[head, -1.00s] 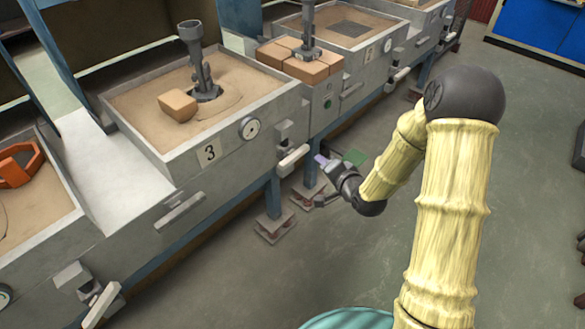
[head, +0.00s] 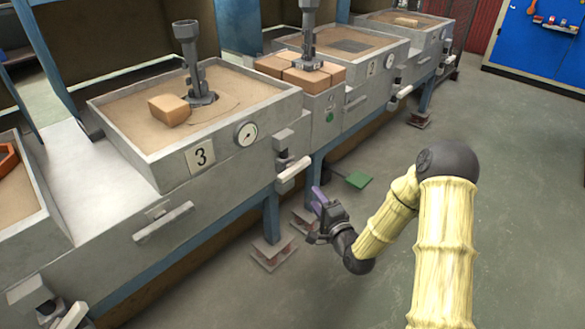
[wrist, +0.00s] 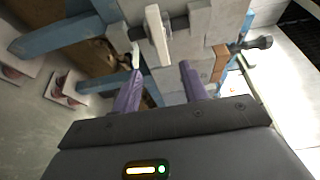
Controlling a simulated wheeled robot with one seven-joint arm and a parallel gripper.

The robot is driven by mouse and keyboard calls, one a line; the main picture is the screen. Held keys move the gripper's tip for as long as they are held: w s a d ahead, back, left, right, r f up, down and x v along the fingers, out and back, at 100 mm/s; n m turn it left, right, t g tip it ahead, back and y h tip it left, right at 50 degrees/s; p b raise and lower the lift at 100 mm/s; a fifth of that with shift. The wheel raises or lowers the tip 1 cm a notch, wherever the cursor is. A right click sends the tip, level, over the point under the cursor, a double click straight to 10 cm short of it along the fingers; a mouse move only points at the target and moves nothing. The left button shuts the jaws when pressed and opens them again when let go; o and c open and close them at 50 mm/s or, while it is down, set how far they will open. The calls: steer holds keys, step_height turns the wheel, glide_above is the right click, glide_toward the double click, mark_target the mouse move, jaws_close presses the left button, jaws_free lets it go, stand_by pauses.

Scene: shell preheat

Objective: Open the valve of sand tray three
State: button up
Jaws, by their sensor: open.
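Sand tray three (head: 120,128) is a grey metal box of sand, marked by a "3" plate (head: 201,157) and a round gauge (head: 246,133). Right of the gauge is a grey valve body (head: 284,142) with a pale bar lever (head: 293,169) sticking out. My gripper (head: 317,193) is below and right of this lever, its purple fingers apart and empty. In the wrist view, a pale lever (wrist: 157,36) shows beyond the gap between the open fingers (wrist: 160,85); it is not between them.
A brick (head: 169,109) and a burner (head: 201,85) are on the tray's sand. A grey bar handle (head: 163,222) is on its front. Tray two (head: 385,62) stands behind. Blue legs on reddish feet (head: 272,252) are below. Open floor (head: 440,120) lies to the right.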

mark_target(292, 166)
steer(key=b+x, duration=0.6)
steer(key=x, duration=1)
steer(key=shift+w+f, duration=0.1)
steer(key=shift+w+a, duration=0.25)
steer(key=shift+w, duration=0.2)
jaws_close()
